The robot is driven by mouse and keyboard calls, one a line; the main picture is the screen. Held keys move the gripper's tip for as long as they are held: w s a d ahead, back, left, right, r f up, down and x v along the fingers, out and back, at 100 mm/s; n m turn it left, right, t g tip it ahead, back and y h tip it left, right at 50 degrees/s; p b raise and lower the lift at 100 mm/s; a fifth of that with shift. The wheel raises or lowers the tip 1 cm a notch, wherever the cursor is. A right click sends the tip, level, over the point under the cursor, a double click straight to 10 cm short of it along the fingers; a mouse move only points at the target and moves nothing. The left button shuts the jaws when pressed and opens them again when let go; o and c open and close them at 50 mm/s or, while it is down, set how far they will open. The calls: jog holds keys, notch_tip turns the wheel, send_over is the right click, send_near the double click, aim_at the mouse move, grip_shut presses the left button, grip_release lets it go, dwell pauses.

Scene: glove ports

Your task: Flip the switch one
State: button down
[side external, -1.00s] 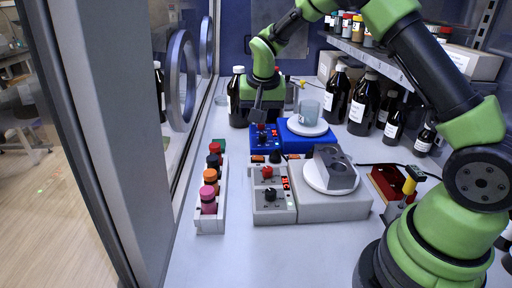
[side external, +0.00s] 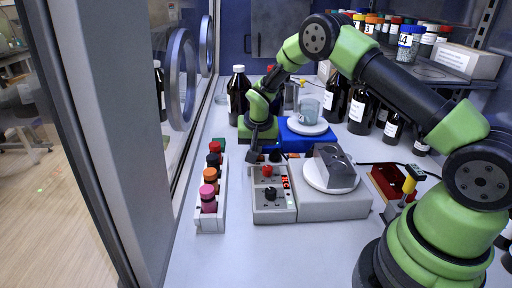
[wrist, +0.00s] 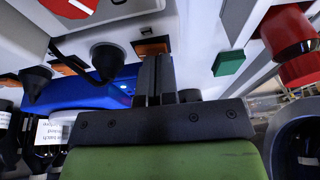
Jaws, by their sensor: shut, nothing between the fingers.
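The grey control box (side external: 262,213) carries a red knob (side external: 267,171), black knobs (side external: 270,193) and a red lit display (side external: 286,182). I cannot read which is switch one. My gripper (side external: 252,158) is shut and empty, pointing down at the back left of the grey box. It also shows in the wrist view (wrist: 155,72). Contact with the switch cannot be made out.
A white rack (side external: 210,222) of colour-capped vials stands close on the left. A blue stirrer (side external: 300,139) with a beaker (side external: 308,110) is behind. A grey block (side external: 335,168) sits on the white plate at right. Dark bottles line the back.

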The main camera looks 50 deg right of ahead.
jog(key=shift+w+a+f, duration=0.15)
jog(key=shift+f, duration=0.35)
jog(key=shift+w+a+f, duration=0.1)
jog(key=shift+w+a, duration=0.05)
jog(key=shift+w, duration=0.05)
jog(key=shift+s, duration=0.1)
jog(key=shift+s+d, duration=0.65)
jog(key=shift+d, duration=0.05)
